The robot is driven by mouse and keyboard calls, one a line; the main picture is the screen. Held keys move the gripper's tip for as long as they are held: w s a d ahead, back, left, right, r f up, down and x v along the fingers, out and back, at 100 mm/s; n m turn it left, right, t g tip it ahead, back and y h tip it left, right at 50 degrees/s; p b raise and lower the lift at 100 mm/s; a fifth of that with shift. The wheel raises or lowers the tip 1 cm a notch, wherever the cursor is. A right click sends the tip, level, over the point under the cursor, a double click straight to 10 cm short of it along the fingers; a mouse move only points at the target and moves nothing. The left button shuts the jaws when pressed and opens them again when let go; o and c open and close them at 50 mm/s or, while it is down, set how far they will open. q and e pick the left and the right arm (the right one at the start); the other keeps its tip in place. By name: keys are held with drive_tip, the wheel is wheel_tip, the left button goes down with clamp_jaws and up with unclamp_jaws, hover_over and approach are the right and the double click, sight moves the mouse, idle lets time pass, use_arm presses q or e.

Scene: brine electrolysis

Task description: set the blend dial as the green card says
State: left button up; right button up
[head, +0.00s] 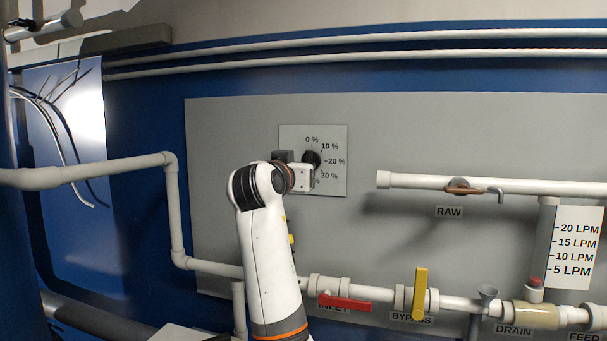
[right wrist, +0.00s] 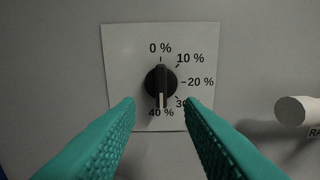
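The blend dial is a round black knob (right wrist: 161,82) with a white pointer, on a white plate (right wrist: 120,50) marked 0 % to 40 %. In the right wrist view its pointer aims straight down at 40 %. In the head view the dial (head: 312,158) is partly covered by my right arm. My right gripper (right wrist: 160,103) is open, its teal fingers spread to either side below the knob, with nothing between them. I cannot tell how far the fingertips are from the panel. The green card is not visible in either view. My left gripper is not in view.
A white RAW pipe (head: 540,187) with a tap sticks out right of the dial. Below run pipes with a red INLET handle (head: 344,303) and a yellow BYPASS handle (head: 420,293). A flow scale (head: 575,248) stands at right. The grey panel around the dial plate is bare.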

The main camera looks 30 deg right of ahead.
drive_tip(key=b+v, duration=0.1)
drive_tip(key=v, duration=0.3)
drive_tip(key=shift+s+a, duration=0.3)
idle(0.3)
